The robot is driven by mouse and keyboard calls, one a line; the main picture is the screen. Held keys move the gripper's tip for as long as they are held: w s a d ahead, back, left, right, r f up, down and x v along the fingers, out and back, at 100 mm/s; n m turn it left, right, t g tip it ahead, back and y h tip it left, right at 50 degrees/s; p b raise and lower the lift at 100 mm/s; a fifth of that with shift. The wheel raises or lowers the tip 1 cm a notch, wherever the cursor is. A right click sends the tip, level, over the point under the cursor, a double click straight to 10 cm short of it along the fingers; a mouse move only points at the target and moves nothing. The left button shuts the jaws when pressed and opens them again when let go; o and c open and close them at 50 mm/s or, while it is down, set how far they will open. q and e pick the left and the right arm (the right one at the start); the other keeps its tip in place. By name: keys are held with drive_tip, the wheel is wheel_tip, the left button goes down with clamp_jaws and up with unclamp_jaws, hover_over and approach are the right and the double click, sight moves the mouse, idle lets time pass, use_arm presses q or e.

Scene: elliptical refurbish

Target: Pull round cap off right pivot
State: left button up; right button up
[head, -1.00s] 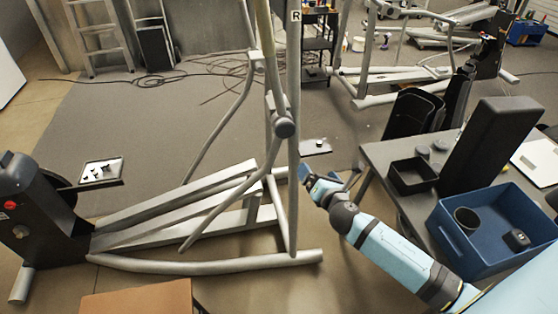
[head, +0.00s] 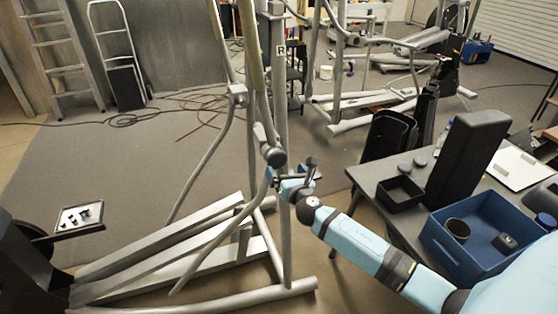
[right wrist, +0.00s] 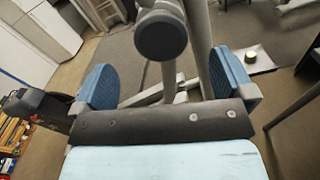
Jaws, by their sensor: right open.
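The elliptical's right pivot carries a dark round cap (head: 276,156) on the frame marked R. The cap shows large at the top middle of the right wrist view (right wrist: 162,38). My right gripper (head: 291,174) is just to the right of the cap and slightly below it in the head view. In the right wrist view its two blue-padded fingers (right wrist: 168,78) are wide apart, with nothing between them, and the cap lies ahead of them. It looks apart from both fingers. My left gripper is not in view.
A grey table (head: 369,177) at the right holds a blue bin (head: 450,262), a small black tray (head: 400,205) and a tall black block (head: 468,160). The elliptical's upright (head: 282,100) and handle bars stand close to my right gripper. A tray with small parts (head: 80,236) is at left.

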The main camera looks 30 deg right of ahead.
sight(279, 160)
drive_tip(key=x, duration=0.7)
drive_tip(key=shift+c, duration=0.5)
drive_tip(key=c, duration=1.3)
drive_tip(key=shift+p+v, duration=0.5)
drive_tip(key=shift+v, duration=1)
drive_tip(key=shift+p+v, duration=0.5)
drive_tip(key=shift+v, duration=2.05)
